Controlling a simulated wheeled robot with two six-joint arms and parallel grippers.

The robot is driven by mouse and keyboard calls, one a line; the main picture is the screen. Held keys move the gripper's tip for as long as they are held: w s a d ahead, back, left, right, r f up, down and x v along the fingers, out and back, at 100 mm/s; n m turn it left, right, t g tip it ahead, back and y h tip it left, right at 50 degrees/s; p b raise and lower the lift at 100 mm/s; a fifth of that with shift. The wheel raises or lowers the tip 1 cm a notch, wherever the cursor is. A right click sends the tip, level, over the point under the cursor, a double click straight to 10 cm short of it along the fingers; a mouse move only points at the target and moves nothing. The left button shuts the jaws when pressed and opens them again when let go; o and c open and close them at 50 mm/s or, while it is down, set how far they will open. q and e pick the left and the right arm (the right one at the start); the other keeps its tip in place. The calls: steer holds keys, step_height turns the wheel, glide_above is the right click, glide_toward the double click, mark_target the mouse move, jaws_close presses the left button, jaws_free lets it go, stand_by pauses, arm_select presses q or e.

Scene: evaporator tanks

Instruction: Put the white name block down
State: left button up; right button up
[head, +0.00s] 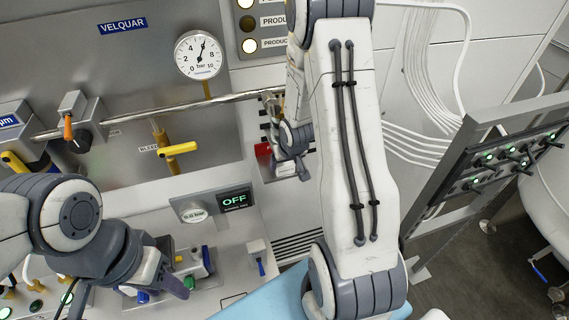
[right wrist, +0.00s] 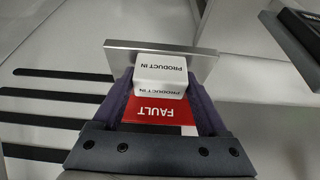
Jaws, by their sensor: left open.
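The white name block (right wrist: 161,72), lettered PRODUCT IN, sits between the purple fingers of my right gripper (right wrist: 161,84) in the right wrist view. The fingers lie against its two sides, so the gripper looks shut on it. A bare metal strip (right wrist: 120,58) shows right behind the block; I cannot tell whether they touch. In the head view my right arm hides much of that area, and the block is too small to make out. My left gripper (head: 165,285) is open at the lower left, over the valve panel.
A red FAULT block (right wrist: 155,113) shows between the fingers, on the palm side of the white block. Dark slots (right wrist: 45,118) lie to its left. A pipe (head: 170,116), yellow-handled valve (head: 178,149), gauge (head: 198,54) and dark rack (head: 480,160) stand around my arms.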

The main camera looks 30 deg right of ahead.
steer(key=shift+o, duration=1)
steer(key=shift+s+r+p, duration=0.1)
steer(key=shift+r+p, duration=0.2)
steer(key=shift+r, duration=0.25)
steer(key=p+v, duration=0.5)
steer(key=v, duration=0.6)
steer(key=shift+s, duration=0.2)
steer(key=shift+r, duration=0.1)
